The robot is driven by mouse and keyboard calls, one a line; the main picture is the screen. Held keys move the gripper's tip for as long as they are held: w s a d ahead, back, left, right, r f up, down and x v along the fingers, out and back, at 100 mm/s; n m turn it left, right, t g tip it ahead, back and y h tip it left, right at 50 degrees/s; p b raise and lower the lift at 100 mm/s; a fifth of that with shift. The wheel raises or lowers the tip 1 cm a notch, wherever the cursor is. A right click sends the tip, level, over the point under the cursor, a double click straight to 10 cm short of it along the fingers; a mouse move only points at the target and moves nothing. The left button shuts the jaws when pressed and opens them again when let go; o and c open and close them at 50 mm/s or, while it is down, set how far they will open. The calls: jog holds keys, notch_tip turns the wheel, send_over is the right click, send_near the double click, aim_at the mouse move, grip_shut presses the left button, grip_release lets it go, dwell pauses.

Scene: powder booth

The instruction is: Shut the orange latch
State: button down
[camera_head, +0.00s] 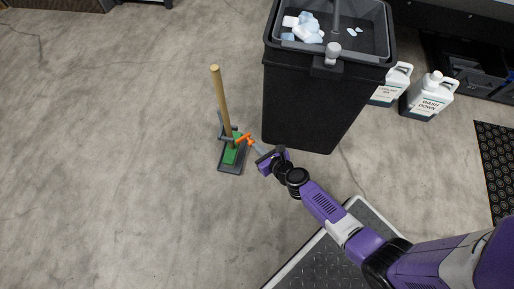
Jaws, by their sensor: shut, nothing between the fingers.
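The orange latch (243,139) is a small orange piece at the foot of a wooden pole (221,96). The pole stands in a small dark holder (230,168) with a green patch on the floor. My gripper (257,148) reaches in from the lower right, with its fingertips right beside the latch's right end. The gripper is shut and holds nothing. I cannot tell whether it touches the latch. The latch reaches from the pole toward the gripper, and its exact position is too small to make out.
A tall black bin (312,112) with a sink-like top stands just right of the holder, close to my arm. White jugs (429,97) stand right of it. A dark ribbed platform (325,262) lies under my arm. The floor at left is clear.

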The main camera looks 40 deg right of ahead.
aim_at(250, 136)
jog(key=w+d+n+y, duration=0.1)
jog(key=n+y, duration=0.1)
jog(key=w+d+n+y, duration=0.1)
jog(key=n+y, duration=0.1)
jog(key=w+d+n+y, duration=0.1)
jog(key=shift+d+n+g+y, duration=0.25)
jog(key=shift+n+g+y, duration=0.15)
jog(key=shift+w+d+b, duration=0.3)
jog(key=shift+w+d, duration=0.05)
jog(key=shift+w, duration=0.5)
jog(key=shift+w, duration=0.15)
jog(key=shift+w+a+r, duration=0.1)
